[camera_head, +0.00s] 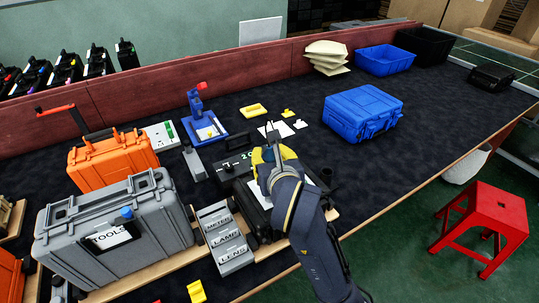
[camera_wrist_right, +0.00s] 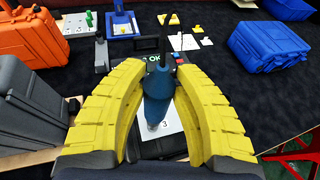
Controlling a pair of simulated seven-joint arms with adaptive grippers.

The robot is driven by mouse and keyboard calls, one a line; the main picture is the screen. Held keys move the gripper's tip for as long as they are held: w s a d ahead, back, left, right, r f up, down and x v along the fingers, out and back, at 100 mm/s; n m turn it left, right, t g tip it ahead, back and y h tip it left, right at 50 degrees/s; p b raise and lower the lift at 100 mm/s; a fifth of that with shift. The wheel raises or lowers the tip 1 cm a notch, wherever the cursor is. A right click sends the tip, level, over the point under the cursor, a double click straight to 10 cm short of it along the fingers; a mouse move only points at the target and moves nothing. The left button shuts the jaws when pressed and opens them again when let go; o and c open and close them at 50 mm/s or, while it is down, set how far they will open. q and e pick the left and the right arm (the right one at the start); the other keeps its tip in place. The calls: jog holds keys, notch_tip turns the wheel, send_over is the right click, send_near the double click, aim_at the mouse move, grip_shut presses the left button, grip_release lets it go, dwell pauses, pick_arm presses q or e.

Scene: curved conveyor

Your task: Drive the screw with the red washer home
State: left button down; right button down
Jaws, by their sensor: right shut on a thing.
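My right gripper (camera_head: 271,154) is over the dark work unit in the middle of the table. In the wrist view its yellow fingers (camera_wrist_right: 165,75) are closed around a blue screwdriver-like tool (camera_wrist_right: 157,97) with a dark upper end. Under the tool is a white sheet (camera_wrist_right: 172,122) marked 3. The tool's lower end is near this sheet; I cannot tell whether it touches anything. A small red spot (camera_wrist_right: 180,61) shows beside the right finger, too small to identify. I cannot make out the screw or the red washer. My left gripper is not in view.
A grey tool case (camera_head: 115,230) and an orange case (camera_head: 112,162) stand at left. Label blocks reading METER, LAMP and LENS (camera_head: 222,238) are near the front.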

jog(key=shift+f, duration=0.1)
jog(key=shift+r, duration=3.1)
